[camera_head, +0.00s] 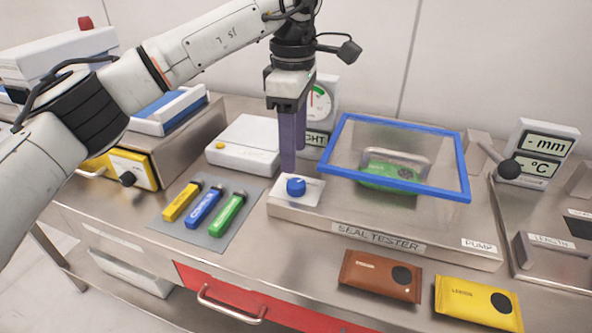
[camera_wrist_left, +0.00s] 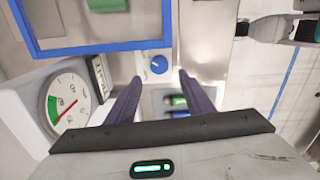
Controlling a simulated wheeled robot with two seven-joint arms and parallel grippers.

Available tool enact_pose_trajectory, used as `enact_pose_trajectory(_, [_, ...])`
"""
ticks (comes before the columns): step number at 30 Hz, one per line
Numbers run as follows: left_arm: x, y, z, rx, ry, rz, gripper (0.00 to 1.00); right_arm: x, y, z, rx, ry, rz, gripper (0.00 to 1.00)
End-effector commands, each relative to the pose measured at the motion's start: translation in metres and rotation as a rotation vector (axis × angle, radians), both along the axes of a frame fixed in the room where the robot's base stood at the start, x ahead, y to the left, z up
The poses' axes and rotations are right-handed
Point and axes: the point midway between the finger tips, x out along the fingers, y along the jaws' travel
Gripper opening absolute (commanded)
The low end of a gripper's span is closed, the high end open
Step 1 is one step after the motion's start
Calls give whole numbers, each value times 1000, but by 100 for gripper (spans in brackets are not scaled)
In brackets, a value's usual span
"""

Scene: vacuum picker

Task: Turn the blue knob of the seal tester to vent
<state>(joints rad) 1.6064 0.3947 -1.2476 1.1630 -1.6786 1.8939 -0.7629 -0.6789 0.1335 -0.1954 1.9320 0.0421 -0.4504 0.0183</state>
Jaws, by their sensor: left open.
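The seal tester (camera_head: 350,226) is a low metal box with a label on its front. Its blue knob (camera_head: 296,186) sits on a white plate (camera_head: 312,192) at the left end; the knob also shows in the left wrist view (camera_wrist_left: 159,65), with a white mark on it. My left gripper (camera_head: 288,168) points down just above and behind the knob, not touching it as far as I can see. In the wrist view its two purple fingers stand apart with the knob beyond the gap between their tips. My right gripper is not in view.
A blue-framed clear lid (camera_head: 467,180) stands raised over a green packet (camera_head: 385,183) on the tester. A dial gauge (camera_head: 321,103) stands behind. Coloured sticks (camera_head: 203,207) lie on a grey mat to the left. Brown (camera_head: 380,275) and yellow (camera_head: 478,302) packets lie in front.

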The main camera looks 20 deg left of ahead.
Motion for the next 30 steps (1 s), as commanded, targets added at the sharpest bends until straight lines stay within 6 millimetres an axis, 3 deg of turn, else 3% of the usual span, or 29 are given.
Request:
enact_pose_trajectory(3, [-1, 1, -25, 0, 4, 2, 48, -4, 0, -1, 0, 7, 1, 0])
enact_pose_trajectory(10, [0, 0, -59, -1, 3, 2, 48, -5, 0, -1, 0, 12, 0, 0])
enact_pose_trajectory(23, [0, 0, -70, -2, 0, 3, 48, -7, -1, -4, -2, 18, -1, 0])
enact_pose_trajectory(30, [0, 0, -69, -2, 0, 3, 7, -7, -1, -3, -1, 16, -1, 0])
